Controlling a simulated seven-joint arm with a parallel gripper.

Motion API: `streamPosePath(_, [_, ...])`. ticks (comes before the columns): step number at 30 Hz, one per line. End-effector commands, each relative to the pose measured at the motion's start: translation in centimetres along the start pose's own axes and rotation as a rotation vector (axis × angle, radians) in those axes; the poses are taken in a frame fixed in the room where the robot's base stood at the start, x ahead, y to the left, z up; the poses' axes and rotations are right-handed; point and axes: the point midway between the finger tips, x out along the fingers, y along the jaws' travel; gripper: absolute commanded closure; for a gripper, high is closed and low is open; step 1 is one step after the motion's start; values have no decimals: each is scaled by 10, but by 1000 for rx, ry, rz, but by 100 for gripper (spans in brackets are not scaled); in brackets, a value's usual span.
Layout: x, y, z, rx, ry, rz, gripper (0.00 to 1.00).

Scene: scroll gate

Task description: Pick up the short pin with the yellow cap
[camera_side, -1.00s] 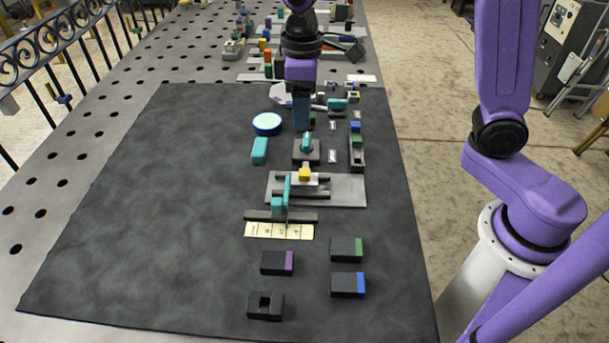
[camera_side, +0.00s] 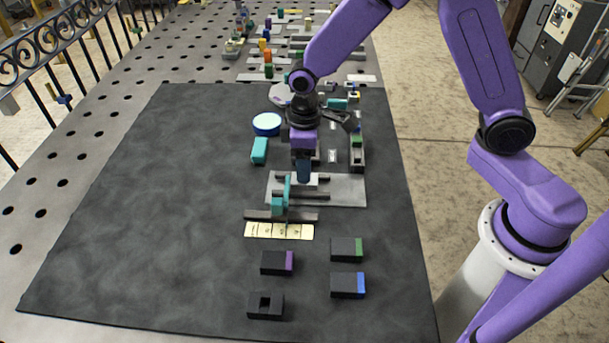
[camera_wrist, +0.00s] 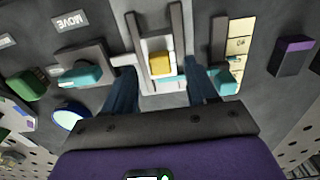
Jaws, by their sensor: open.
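The yellow cap (camera_wrist: 160,63) shows in the wrist view on a pale slider between two dark rails, on a light grey plate (camera_side: 348,190). The pin's shaft below the cap is not visible. In the side view my gripper hides the cap. My gripper (camera_side: 304,181) points down over the far part of that plate. In the wrist view my gripper (camera_wrist: 160,76) is open and empty, with one blue finger on each side of the cap. I cannot tell the height of the fingertips above it.
A teal upright piece (camera_side: 287,190) stands close to my gripper, by a dark rail and a cream scale strip (camera_side: 279,231). A teal block (camera_side: 260,151) and a round blue-rimmed disc (camera_side: 267,123) lie to the left. Dark blocks (camera_side: 347,249) lie in front. The mat's left side is clear.

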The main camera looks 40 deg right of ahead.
Motion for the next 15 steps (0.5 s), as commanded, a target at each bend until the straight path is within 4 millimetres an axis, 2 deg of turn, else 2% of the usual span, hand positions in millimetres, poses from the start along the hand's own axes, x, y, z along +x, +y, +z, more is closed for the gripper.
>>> streamPosePath(3, [15,0,1,0,-3,-1,43])
streamPosePath(6, [22,0,0,0,-1,0,43])
streamPosePath(14, [23,0,0,0,1,0,43])
streamPosePath(15, [23,0,0,0,1,0,56])
